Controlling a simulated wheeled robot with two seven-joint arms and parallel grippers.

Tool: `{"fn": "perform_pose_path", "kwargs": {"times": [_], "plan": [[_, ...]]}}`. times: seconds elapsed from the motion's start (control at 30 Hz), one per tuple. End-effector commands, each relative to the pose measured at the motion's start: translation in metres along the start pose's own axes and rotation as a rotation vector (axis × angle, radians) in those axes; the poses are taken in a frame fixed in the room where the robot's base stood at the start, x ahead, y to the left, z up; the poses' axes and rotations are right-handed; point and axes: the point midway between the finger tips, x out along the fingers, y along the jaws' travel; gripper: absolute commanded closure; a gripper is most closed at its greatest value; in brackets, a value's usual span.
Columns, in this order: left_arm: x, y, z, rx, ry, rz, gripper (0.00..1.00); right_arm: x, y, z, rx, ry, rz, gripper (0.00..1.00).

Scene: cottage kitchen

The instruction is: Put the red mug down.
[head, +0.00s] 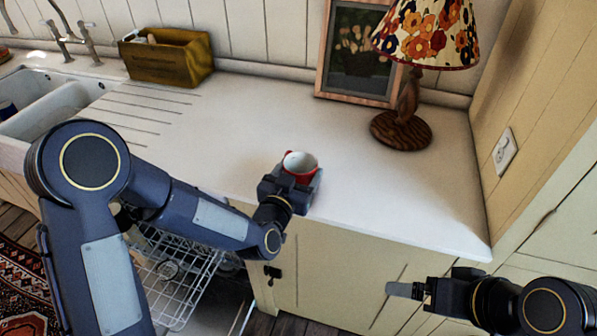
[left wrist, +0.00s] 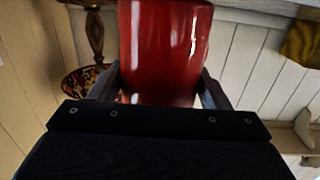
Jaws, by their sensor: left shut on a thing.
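The red mug (head: 301,168), pale inside, is upright near the front edge of the white counter (head: 240,120). My left gripper (head: 292,183) is shut on it from the front. In the left wrist view, the mug's glossy red side (left wrist: 163,50) sits between the two fingers (left wrist: 160,92). The gripper hides the mug's lower part in the head view, so I cannot tell whether its base touches the counter. My right gripper (head: 412,290) is at the lower right, in front of the cabinets and away from the mug; its finger gap is not clear.
A lamp with a flowered shade (head: 428,32) and wooden base (head: 401,130) stands at the back right, beside a framed picture (head: 358,50). A yellow-brown box (head: 165,58) stands back left near the sink (head: 50,105). An open dishwasher rack (head: 180,275) is below. The counter around the mug is clear.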

Motion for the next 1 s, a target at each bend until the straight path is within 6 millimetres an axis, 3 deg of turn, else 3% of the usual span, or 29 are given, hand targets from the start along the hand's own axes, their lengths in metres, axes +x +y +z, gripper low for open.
{"fn": "perform_pose_path", "kwargs": {"times": [0.23, 0.27, 0.43, 0.8, 1.0], "plan": [[0.0, 0.0, 0.003, 0.001, 0.003, 0.0, 0.66, 0.005, 0.002, 0.003, 0.0, 0.0, 0.0, 0.06], [0.0, 0.0, 0.004, 0.001, 0.0, 0.0, 0.28, 0.005, 0.002, 0.003, 0.0, 0.0, 0.0, 0.06], [0.0, 0.0, 0.003, 0.001, -0.001, 0.0, 0.08, 0.004, 0.002, 0.002, 0.0, 0.0, 0.0, 0.06], [0.0, 0.0, -0.004, 0.0, -0.001, 0.0, 0.08, -0.003, -0.001, -0.002, 0.0, 0.0, 0.0, 0.06], [-0.036, 0.0, 0.002, 0.002, 0.0, 0.002, 0.08, 0.009, 0.004, 0.004, 0.0, 0.0, 0.0, 0.06]]}}
